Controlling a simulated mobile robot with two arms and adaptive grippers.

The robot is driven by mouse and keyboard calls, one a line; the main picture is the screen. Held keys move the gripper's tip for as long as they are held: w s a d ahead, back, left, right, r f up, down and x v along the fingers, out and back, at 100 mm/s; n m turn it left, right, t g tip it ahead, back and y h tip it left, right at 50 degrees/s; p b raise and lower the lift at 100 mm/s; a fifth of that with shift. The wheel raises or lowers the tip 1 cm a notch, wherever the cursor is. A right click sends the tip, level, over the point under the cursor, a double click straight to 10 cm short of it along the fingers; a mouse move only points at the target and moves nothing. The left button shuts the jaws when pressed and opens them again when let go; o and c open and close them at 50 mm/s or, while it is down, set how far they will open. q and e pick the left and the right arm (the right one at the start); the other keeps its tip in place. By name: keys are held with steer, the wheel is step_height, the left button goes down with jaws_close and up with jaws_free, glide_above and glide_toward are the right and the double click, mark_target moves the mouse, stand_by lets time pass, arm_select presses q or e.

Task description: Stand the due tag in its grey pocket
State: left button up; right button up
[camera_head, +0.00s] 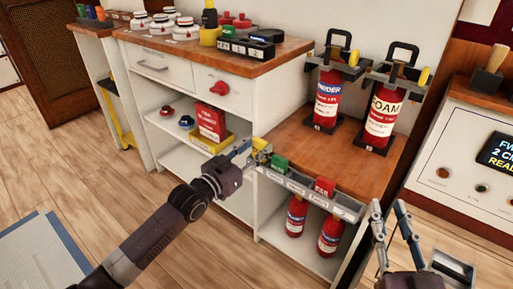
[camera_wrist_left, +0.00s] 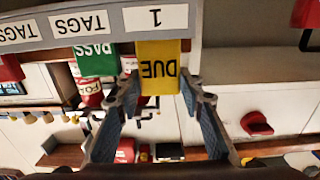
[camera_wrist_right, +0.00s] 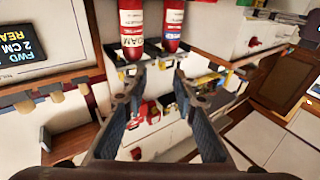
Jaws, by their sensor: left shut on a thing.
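The yellow due tag (camera_wrist_left: 160,72) shows large in the left wrist view, upside down, between the fingers of my left gripper (camera_wrist_left: 158,92). In the head view the tag (camera_head: 260,145) is at the left end of the grey pocket rail (camera_head: 328,203). My left gripper (camera_head: 246,157) is shut on it. The tag's lower edge meets the rail at the pocket labelled 1 (camera_wrist_left: 156,17); I cannot tell how deep it sits. My right gripper (camera_head: 390,208) is open and empty; its spread fingers also show in the right wrist view (camera_wrist_right: 160,85).
A green pass tag (camera_head: 279,164) and a red tag (camera_head: 324,187) stand along the rail. Two red extinguishers (camera_head: 326,98) stand on the wooden top above, and two smaller ones (camera_head: 331,236) below. A red box (camera_head: 211,121) sits on the left shelf.

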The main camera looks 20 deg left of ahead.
steer(key=shift+d+f+g+h, duration=0.1)
steer(key=shift+f+g+h, duration=0.2)
steer(key=shift+f, duration=0.5)
steer(key=shift+d+f+g+h, duration=0.1)
steer(key=shift+f+g, duration=0.3)
steer(key=shift+f, duration=0.35)
arm_select(q)
steer(key=shift+p, duration=0.35)
arm_select(e)
steer(key=shift+s+d+f+g, duration=0.15)
steer(key=shift+f+g, duration=0.3)
steer(key=shift+f, duration=0.45)
steer(key=shift+s+d+f+g, duration=0.15)
steer(key=shift+f+g, duration=0.3)
steer(key=shift+f, duration=0.45)
arm_select(q)
steer(key=shift+f, duration=0.15)
arm_select(e)
steer(key=shift+w+r, duration=0.15)
steer(key=shift+r, duration=0.1)
arm_select(q)
steer(key=shift+f, duration=0.35)
arm_select(e)
steer(key=shift+w+a+r+t, duration=0.15)
steer(key=shift+r+t, duration=0.1)
steer(key=shift+r, duration=0.2)
steer(key=shift+a+r+t, duration=0.1)
steer(key=shift+r+t, duration=0.15)
steer(key=shift+r, duration=0.2)
